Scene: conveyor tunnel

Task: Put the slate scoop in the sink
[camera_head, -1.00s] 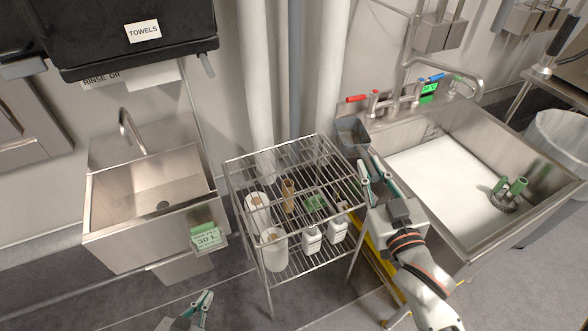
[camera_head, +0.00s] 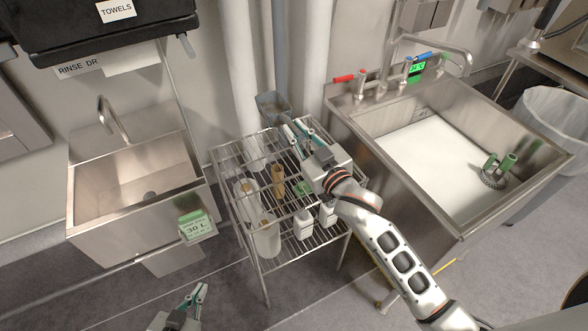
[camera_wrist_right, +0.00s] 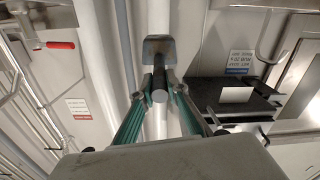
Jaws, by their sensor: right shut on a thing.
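The slate scoop (camera_head: 271,104) is a grey-blue square-ended scoop, held in the air above the back of the wire rack. My right gripper (camera_head: 292,130) is shut on its handle. In the right wrist view the scoop (camera_wrist_right: 158,47) points away from me, with its dark round handle between the teal fingers (camera_wrist_right: 160,88). A large steel sink (camera_head: 350,118) with a white surface inside is to the right of the scoop. A small steel sink (camera_head: 105,233) is on the left. My left gripper (camera_head: 197,297) is open and empty at the bottom.
The wire rack (camera_head: 262,272) stands between the sinks, holding white containers (camera_head: 303,224) and a brown bottle (camera_head: 278,182). Pipes (camera_head: 281,60) rise behind the rack.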

